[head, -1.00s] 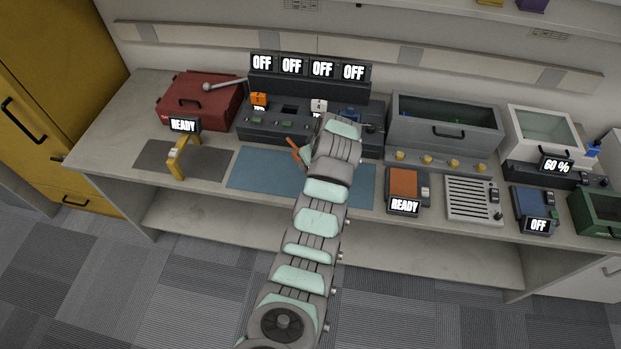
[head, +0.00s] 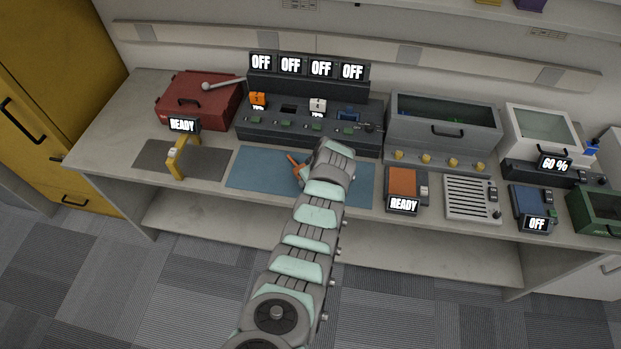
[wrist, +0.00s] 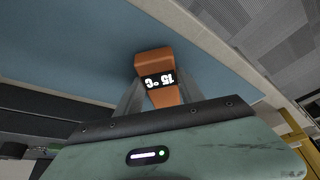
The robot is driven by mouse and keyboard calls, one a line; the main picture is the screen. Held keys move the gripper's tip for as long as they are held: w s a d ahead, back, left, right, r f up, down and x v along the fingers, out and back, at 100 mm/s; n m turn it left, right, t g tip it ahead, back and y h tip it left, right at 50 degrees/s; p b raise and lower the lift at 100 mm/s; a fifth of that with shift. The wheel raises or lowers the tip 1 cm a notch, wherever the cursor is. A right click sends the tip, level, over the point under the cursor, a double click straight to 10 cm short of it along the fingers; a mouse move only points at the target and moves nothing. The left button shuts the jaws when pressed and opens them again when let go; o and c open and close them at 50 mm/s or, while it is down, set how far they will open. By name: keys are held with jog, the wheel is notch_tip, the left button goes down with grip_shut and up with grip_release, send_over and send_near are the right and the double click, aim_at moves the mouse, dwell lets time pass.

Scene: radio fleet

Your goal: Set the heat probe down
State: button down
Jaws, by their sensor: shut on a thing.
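The heat probe (wrist: 153,62) is an orange handheld body with a small dark display reading 15 °C, seen in the wrist view. My gripper (wrist: 158,92) is shut on it, with a grey finger on each side. In the head view the orange probe (head: 297,166) shows just left of my wrist, over the blue mat (head: 255,169). My arm hides part of the mat and most of the gripper there. I cannot tell whether the probe touches the mat.
A charger bank (head: 290,118) with orange, white and blue items stands behind the mat. A yellow stand (head: 177,160) is on a dark mat at left. An orange-topped device (head: 403,182) reading READY is close at right. The mat's left part is clear.

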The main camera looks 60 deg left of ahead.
jog(key=shift+f, duration=0.15)
jog(key=c, duration=0.7)
grip_release()
jog(key=shift+d+r, duration=0.15)
jog(key=shift+r, duration=0.4)
jog(key=v, duration=1.1)
jog(key=shift+r, duration=0.1)
